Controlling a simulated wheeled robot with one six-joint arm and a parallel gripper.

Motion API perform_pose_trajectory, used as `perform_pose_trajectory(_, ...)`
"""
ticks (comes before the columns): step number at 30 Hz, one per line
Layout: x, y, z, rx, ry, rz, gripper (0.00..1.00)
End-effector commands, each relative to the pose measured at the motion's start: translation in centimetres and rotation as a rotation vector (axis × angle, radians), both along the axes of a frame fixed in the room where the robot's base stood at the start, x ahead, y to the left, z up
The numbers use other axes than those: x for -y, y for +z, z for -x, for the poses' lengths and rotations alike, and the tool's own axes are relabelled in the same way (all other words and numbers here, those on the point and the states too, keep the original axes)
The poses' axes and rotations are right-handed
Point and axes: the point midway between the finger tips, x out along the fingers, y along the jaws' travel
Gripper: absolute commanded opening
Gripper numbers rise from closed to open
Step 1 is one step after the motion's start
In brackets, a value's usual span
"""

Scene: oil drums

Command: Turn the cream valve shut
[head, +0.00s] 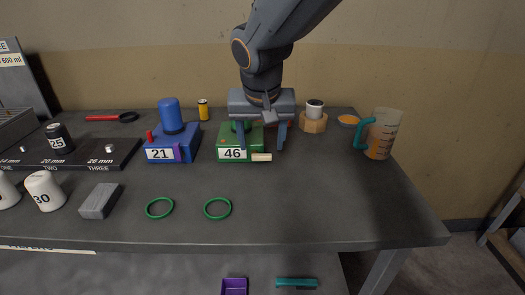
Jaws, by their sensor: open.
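A green block labelled 46 (231,155) stands on the grey table, left of centre at the back. A cream handle (261,157), apparently the valve, sticks out at its front right and points to the right. My gripper (261,150) reaches down from above over the green block, with its fingers apart. The jaws hide much of the block's top. I cannot tell whether either finger touches the block or the handle.
A blue drum on a base labelled 21 (160,155) stands close on the left. A measuring jug (380,140) with orange contents is at the right. Two green rings (217,217) and a grey block (100,201) lie in front. The table's front right is clear.

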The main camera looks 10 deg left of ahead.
Motion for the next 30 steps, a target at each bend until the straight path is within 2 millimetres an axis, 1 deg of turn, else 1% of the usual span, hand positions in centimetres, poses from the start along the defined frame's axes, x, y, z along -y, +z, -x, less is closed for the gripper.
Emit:
perform_pose_trajectory(1, 0.0, -0.9, -0.3, -0.003, -0.001, 0.003, 0.6)
perform_pose_trajectory(3, -0.1, -1.8, -0.7, -0.004, 0.0, 0.002, 0.6)
perform_pose_trajectory(6, -0.2, -2.9, -1.1, -0.003, 0.0, 0.002, 0.6)
perform_pose_trajectory(9, -0.2, -3.6, -1.4, -0.002, 0.0, 0.001, 0.6)
perform_pose_trajectory(13, -0.3, -4.0, -1.6, -0.001, -0.001, -0.001, 0.6)
perform_pose_trajectory(19, -0.3, -4.1, -1.6, 0.0, 0.0, -0.001, 0.6)
perform_pose_trajectory(20, -0.3, -4.1, -1.6, 0.0, 0.0, -0.001, 0.58)
perform_pose_trajectory(24, -0.3, -4.1, -1.6, 0.0, 0.0, -0.001, 0.35)
perform_pose_trajectory(27, -0.3, -4.1, -1.6, -0.001, -0.001, 0.0, 0.21)
perform_pose_trajectory(30, -0.2, -4.1, -1.6, -0.001, -0.001, 0.001, 0.21)
